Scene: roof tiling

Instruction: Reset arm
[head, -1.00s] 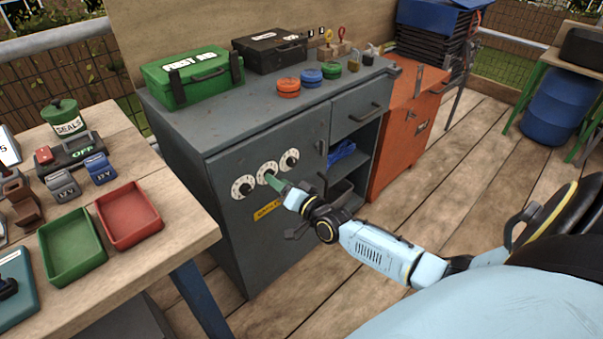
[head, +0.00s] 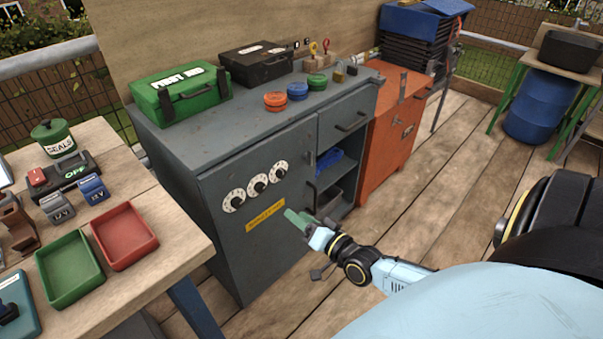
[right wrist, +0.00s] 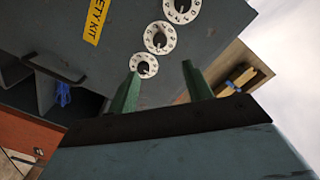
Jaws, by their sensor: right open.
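My right gripper (head: 297,220) is in front of the grey cabinet (head: 225,270), below and to the right of its three white dials. In the right wrist view its two green fingers (right wrist: 160,85) are apart with nothing between them. The left dial (head: 233,201), middle dial (head: 257,186) and right dial (head: 279,172) sit in a slanting row on the cabinet door. A yellow label (head: 265,215) is below them. The dials also show in the right wrist view beyond the fingers. My left gripper is not in view.
A wooden table (head: 190,240) with a green tray (head: 69,270) and a red tray (head: 124,236) stands at the left. A green first aid box (head: 180,93) and coloured discs are on the cabinet top. An orange chest (head: 390,130) adjoins it.

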